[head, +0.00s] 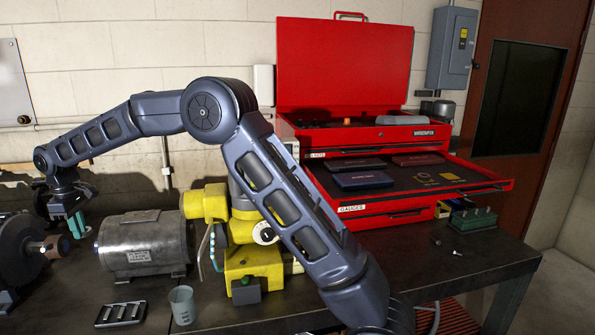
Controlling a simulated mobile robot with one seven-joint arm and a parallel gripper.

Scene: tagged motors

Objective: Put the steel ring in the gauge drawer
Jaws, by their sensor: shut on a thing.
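My gripper (77,226), with teal fingertips, points down at the far left, between the dark motor with a copper-coloured shaft and the grey motor. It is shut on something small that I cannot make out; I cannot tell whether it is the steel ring. The gauge drawer (462,184), with a "GAUGES" label (352,208) on its front, stands pulled open from the red tool chest. My arm crosses in front of the chest's left side.
A grey motor (145,245), a yellow machine (250,262), a grey cup (182,305) and a slotted tray (121,314) stand on the dark bench. The dark motor (22,255) is at the left edge. A green block with pins (474,218) sits beside the open drawer.

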